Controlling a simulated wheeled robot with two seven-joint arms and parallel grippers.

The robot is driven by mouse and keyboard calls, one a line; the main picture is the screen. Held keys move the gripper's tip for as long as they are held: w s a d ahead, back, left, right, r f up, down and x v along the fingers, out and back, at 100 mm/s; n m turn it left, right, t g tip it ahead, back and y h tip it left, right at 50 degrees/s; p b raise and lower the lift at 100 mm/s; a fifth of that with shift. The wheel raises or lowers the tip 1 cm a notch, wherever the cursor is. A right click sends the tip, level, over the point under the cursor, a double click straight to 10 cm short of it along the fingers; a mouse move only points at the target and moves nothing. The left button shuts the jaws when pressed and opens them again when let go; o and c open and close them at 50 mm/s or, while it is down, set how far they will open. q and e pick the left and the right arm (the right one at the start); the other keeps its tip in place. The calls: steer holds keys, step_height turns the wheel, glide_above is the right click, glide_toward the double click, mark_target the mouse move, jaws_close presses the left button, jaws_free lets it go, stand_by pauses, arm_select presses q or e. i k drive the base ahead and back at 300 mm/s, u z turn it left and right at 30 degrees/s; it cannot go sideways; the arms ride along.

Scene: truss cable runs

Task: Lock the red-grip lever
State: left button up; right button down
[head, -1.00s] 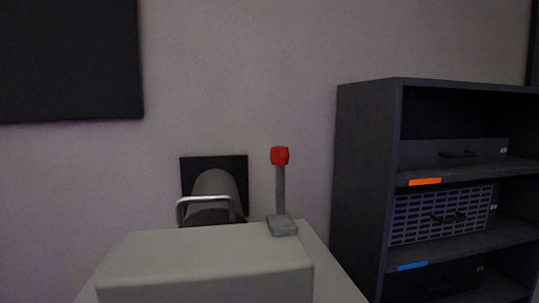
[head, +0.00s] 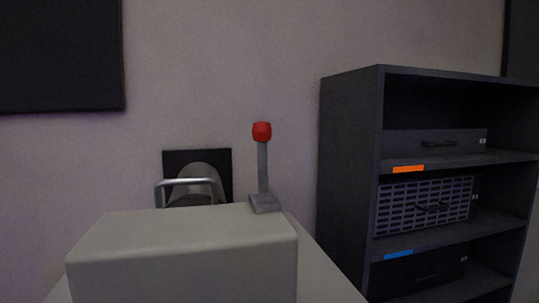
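The red-grip lever (head: 263,165) stands near the middle of the head view. It has a red knob on a grey shaft that rises nearly upright from a small grey base (head: 265,203). The base sits at the back right of a pale grey box-shaped surface (head: 185,250). Neither of my grippers shows in the view.
A metal loop handle (head: 187,181) and a dark wall plate with a grey rounded part (head: 225,162) are left of the lever. A dark shelf unit (head: 347,170) with several drawers or cases stands at the right. A dark panel (head: 60,55) hangs at upper left.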

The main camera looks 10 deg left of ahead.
mark_target(262, 131)
steer(key=u, duration=0.75)
steer(key=k, duration=0.4)
steer(key=u, duration=0.6)
